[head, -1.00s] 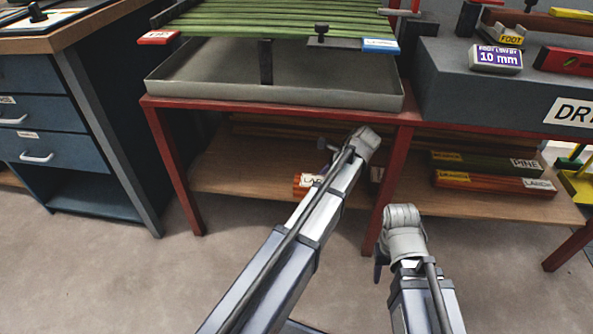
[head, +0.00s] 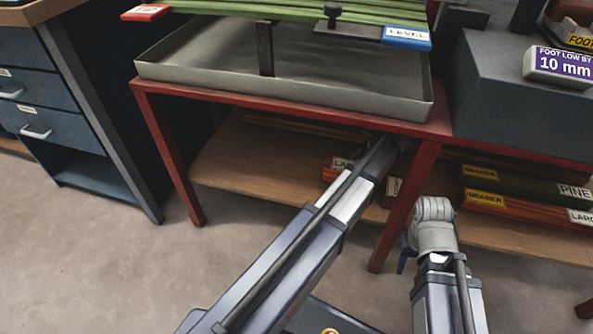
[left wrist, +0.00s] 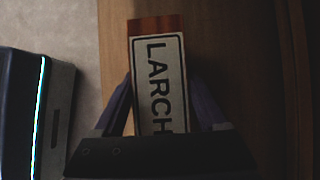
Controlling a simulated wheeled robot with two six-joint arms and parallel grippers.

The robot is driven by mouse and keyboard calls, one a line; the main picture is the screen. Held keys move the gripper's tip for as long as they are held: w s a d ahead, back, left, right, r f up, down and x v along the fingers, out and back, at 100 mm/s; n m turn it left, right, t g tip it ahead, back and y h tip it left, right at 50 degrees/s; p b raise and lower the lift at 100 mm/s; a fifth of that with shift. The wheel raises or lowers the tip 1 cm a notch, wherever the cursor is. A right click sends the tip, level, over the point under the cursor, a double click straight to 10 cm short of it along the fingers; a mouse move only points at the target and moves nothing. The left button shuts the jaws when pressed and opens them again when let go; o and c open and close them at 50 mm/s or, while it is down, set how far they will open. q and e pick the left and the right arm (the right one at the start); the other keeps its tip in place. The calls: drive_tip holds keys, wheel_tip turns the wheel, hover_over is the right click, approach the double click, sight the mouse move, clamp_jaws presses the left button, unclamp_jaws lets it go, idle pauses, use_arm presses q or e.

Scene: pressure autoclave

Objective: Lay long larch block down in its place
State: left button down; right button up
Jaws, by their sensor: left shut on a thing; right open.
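The long larch block (left wrist: 152,27) is reddish-brown wood with a white LARCH label. In the left wrist view it lies lengthwise between the two fingers of my left gripper (left wrist: 160,100), which is shut on it. In the head view, an orange end with a partly covered label (head: 333,170) shows beside my left arm, under the red table; I take it to be this block. The left fingers are hidden there by the arm. Whether the block touches the shelf (head: 235,165) is unclear. My right gripper (head: 404,257) is mostly hidden behind its wrist, open, in front of the table leg.
The red table frame (head: 290,113) and its leg (head: 402,210) stand close to both arms. A grey tray (head: 190,78) sits above. Bearer blocks marked pine (head: 525,187) and larch (head: 520,207) lie on the shelf at right. The shelf's left part is clear.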

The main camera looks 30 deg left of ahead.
use_arm(q)
drive_tip(key=s+a, duration=0.1)
drive_tip(key=a, duration=0.4)
drive_tip(key=s+a, duration=0.1)
drive_tip(key=a, duration=0.4)
drive_tip(key=s+a, duration=0.1)
drive_tip(key=a, duration=0.4)
drive_tip(key=shift+s+a, duration=0.2)
drive_tip(key=shift+s, duration=0.2)
drive_tip(key=f+b, duration=0.2)
drive_tip(key=a+f+b, duration=0.1)
drive_tip(key=shift+s+f+b, duration=0.1)
drive_tip(key=shift+f+b, duration=0.3)
drive_tip(key=shift+r, duration=0.15)
unclamp_jaws()
